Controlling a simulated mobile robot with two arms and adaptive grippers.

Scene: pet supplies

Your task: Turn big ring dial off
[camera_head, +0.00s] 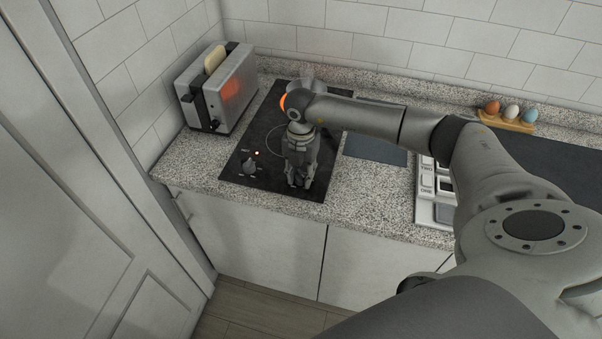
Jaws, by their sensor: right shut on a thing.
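A black cooktop (262,127) is set in the granite counter, with a thin ring outline on its surface. My right gripper (299,183) points down at the cooktop's front right. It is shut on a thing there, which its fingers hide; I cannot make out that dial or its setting. My left gripper is not in view.
A toaster (217,91) with bread in it stands left of the cooktop. A dark board (375,149) lies to the right, and eggs in a wooden holder (507,122) stand at the back right. Granite counter (345,203) is bare along the front.

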